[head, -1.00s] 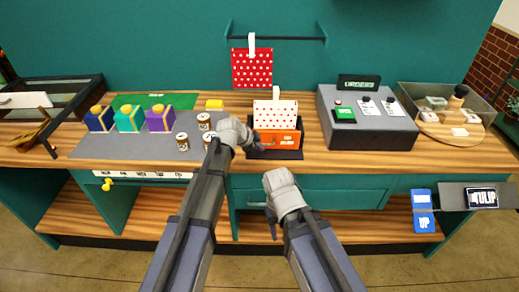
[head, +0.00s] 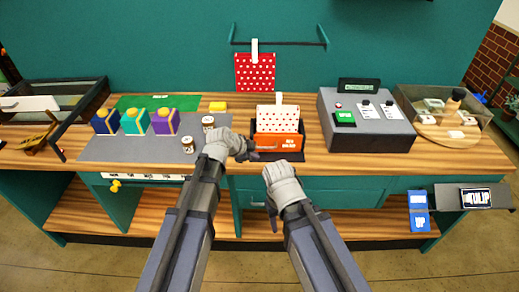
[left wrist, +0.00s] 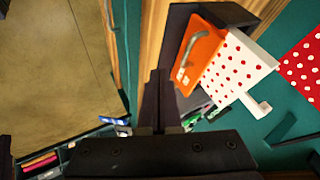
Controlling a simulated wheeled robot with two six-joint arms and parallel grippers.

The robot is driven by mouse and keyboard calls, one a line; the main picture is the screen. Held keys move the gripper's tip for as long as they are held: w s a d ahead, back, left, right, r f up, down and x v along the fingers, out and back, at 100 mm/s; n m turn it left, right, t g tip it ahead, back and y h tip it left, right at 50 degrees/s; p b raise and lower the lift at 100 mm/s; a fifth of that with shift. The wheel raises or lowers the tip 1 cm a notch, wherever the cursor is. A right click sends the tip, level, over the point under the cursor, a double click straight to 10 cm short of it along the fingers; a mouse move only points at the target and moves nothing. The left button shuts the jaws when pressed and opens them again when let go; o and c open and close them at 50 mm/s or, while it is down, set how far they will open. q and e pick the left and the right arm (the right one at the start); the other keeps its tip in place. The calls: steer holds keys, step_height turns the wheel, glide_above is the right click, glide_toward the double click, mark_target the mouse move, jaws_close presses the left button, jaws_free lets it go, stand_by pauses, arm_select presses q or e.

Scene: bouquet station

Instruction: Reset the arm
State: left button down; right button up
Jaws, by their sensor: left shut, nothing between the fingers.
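My left gripper (head: 246,153) is shut and empty, just left of the orange box (head: 280,141) at the counter's front edge. A white bag with red dots (head: 278,118) stands in that box. In the left wrist view my shut fingers (left wrist: 158,98) lie beside the orange box (left wrist: 199,52) and the dotted bag (left wrist: 238,68), with nothing between them. My right gripper (head: 273,220) hangs low in front of the counter, below the left one. Its fingers are too small and dark to read.
Three coloured boxes (head: 135,121) stand further left. A grey control console (head: 366,120) is to the right. A red dotted bag (head: 255,71) hangs behind.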

arm_select(q)
steer(key=shift+v, duration=0.85)
arm_select(e)
steer(key=shift+r, duration=0.65)
arm_select(q)
steer(key=s+f+n+g+y, duration=0.2)
steer(key=s+n, duration=0.2)
steer(key=s, duration=0.3)
steer(key=s+a+f+n+g+y+b, duration=0.1)
steer(key=s+n, duration=0.3)
steer(key=s, duration=0.4)
steer(key=s+a+f+n+g+y, duration=0.1)
steer(key=s+f+n+g+y, duration=0.2)
steer(key=s, duration=0.5)
steer(key=shift+a+f+n+g, duration=0.15)
steer(key=shift+f+n+g, duration=0.3)
steer(key=shift+n, duration=0.25)
arm_select(e)
step_height(320, 180, down, 2)
